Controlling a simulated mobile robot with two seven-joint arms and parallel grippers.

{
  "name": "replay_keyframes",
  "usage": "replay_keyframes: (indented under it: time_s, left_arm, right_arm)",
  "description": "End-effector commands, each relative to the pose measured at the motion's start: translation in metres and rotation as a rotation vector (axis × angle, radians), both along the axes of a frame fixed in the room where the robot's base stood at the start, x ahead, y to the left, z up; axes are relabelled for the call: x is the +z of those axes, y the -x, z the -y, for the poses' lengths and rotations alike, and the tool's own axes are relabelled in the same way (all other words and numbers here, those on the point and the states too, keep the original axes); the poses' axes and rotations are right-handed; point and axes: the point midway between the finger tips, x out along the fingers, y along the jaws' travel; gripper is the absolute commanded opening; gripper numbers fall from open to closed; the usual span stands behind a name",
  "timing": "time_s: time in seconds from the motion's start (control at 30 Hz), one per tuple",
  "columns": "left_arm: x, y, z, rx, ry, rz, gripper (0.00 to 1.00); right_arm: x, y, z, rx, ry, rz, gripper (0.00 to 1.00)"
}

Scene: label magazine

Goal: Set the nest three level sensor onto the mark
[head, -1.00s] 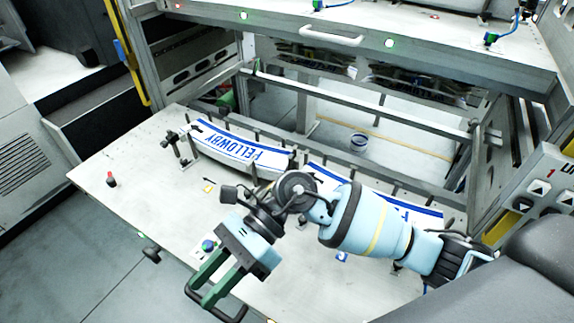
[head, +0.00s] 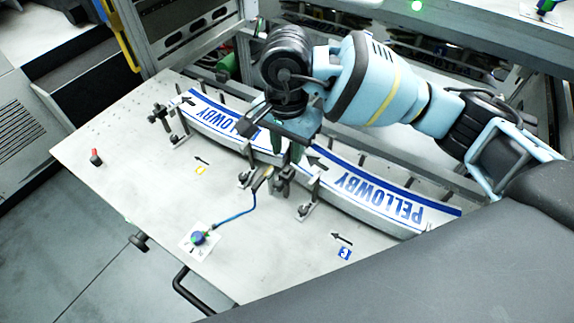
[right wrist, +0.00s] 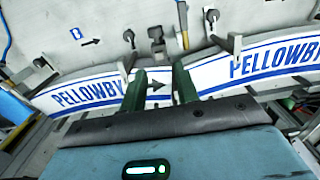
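A small brass-tipped part (head: 263,178) on a blue cable sits at a dark bracket before the gap between two label stacks; it looks like a sensor. A blue tag (head: 344,253), possibly numbered 3, lies beside a black arrow (head: 341,238) on the table at right. My right gripper (head: 288,152) points down over the joint between the stacks, behind the brass part. In the right wrist view its green fingers (right wrist: 160,84) stand apart with nothing held. My left gripper is not in view.
Curved PELLOWBY label stacks (head: 375,190) and (head: 225,122) lie along the table's back, with upright posts around them. A blue-topped piece (head: 198,238) on a white plate holds the cable's other end. A red-topped button (head: 95,156) stands left. The front table is mostly clear.

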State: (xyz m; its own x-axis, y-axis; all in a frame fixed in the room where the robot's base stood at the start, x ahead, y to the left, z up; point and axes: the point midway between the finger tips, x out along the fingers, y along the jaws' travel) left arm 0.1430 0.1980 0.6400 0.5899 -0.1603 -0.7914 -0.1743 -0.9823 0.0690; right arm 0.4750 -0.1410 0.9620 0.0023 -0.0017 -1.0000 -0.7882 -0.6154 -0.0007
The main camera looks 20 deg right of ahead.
Motion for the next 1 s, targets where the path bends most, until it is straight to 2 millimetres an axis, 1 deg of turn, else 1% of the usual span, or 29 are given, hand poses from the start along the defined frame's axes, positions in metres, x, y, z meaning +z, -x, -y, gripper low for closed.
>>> replay_keyframes:
  time_s: [0.2, 0.4, 0.6, 0.83, 0.87, 1.0]
  left_arm:
    - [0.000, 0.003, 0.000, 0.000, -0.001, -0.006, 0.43]
    - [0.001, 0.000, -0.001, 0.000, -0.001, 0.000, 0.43]
    - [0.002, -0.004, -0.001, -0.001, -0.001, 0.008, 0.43]
    - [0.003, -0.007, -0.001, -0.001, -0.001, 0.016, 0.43]
    - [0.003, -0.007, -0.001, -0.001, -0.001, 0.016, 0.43]
    - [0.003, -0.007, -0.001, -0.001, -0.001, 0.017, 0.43]
  right_arm:
    - [-0.034, 0.001, 0.000, -0.001, 0.001, -0.005, 0.31]
    - [-0.058, 0.001, 0.000, 0.000, -0.001, -0.003, 0.31]
    - [-0.068, 0.000, 0.000, -0.001, -0.001, -0.002, 0.31]
    - [-0.069, 0.000, 0.000, 0.000, -0.002, -0.001, 0.31]
    - [-0.069, 0.000, 0.000, 0.000, -0.002, -0.001, 0.28]
    - [-0.069, 0.000, 0.000, 0.000, -0.002, -0.001, 0.10]
